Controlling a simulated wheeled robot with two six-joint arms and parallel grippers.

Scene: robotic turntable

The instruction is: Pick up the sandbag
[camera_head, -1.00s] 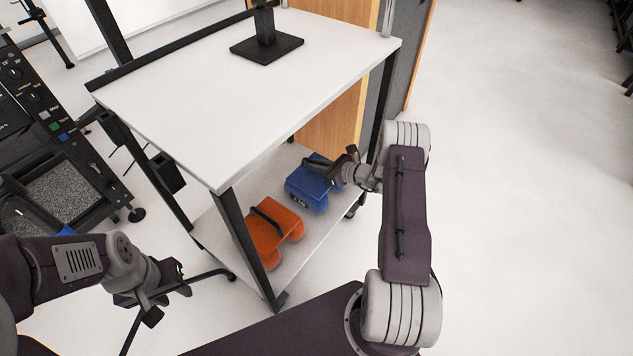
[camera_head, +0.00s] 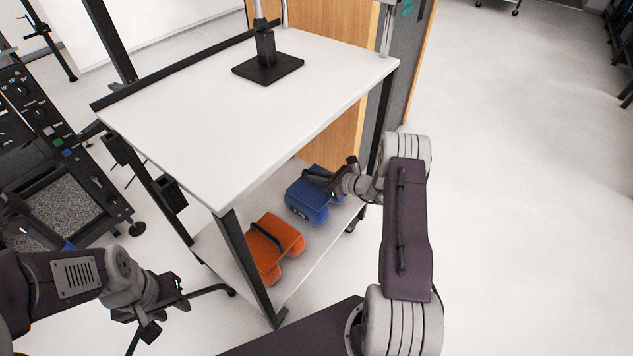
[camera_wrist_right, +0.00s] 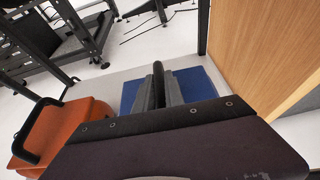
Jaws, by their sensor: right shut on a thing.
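A blue sandbag (camera_head: 306,203) with a dark handle lies on the cart's lower shelf, toward the back right. An orange sandbag (camera_head: 274,250) with a dark handle lies on the same shelf, nearer the front. My right gripper (camera_head: 330,183) reaches in from the right and is shut on the blue sandbag's handle. In the right wrist view, the fingers (camera_wrist_right: 159,84) close on the dark handle above the blue fabric (camera_wrist_right: 196,84), and the orange sandbag (camera_wrist_right: 88,118) is at left. My left gripper (camera_head: 165,305) is away from both bags, at lower left; its fingertips are hard to make out.
The cart's white top (camera_head: 240,110) hangs over part of the lower shelf (camera_head: 318,250). A black front post (camera_head: 245,262) stands close to the orange bag. A wooden panel (camera_head: 338,140) rises behind the cart. Open floor lies to the right.

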